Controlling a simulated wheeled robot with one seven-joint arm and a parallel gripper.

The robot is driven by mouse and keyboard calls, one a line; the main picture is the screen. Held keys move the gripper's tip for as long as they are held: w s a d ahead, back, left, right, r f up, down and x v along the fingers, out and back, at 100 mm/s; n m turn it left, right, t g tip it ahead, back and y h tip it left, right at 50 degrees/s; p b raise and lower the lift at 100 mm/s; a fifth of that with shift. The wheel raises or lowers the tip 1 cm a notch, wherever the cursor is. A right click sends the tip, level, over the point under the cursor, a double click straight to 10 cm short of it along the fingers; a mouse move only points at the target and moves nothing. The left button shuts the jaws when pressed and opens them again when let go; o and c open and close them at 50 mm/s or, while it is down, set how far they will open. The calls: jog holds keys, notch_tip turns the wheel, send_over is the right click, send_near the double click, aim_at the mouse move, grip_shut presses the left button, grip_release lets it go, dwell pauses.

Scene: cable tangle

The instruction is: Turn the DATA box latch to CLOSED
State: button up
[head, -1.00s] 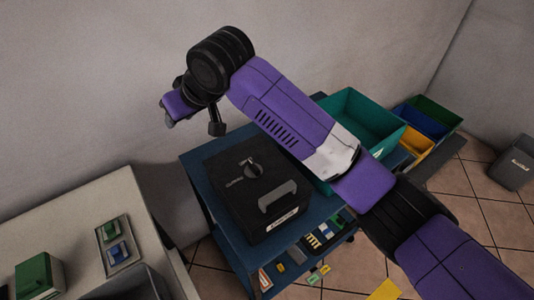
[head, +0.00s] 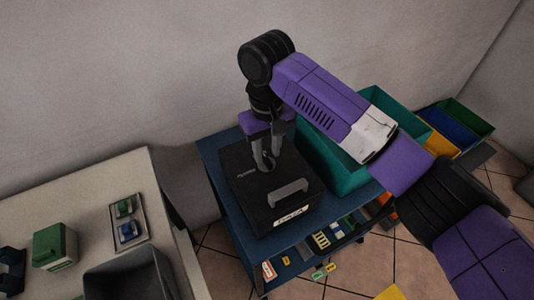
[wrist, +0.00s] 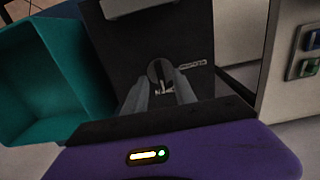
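The black box (head: 255,201) stands on a blue cart, with a grey handle (head: 288,193) and a white label (head: 291,216) on its front; the label text is too small to read. Its round latch knob (wrist: 159,72) shows in the wrist view, between my fingertips, with small white lettering (wrist: 193,65) beside it. My gripper (head: 265,163) points down over the box lid at the latch. Its two fingers (wrist: 161,86) are apart, one on each side of the knob. I cannot tell whether they touch it. In the head view the fingers partly hide the latch.
A teal bin (head: 345,170) stands right beside the box. Blue (head: 449,126) and green (head: 468,117) bins are farther right. A pale table (head: 90,190) at left holds a green box (head: 54,246) and a grey bin (head: 130,276). Small parts lie on the cart's lower shelf.

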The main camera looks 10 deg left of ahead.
aim_at(267, 161)
jog(key=shift+f, duration=1.15)
grip_shut()
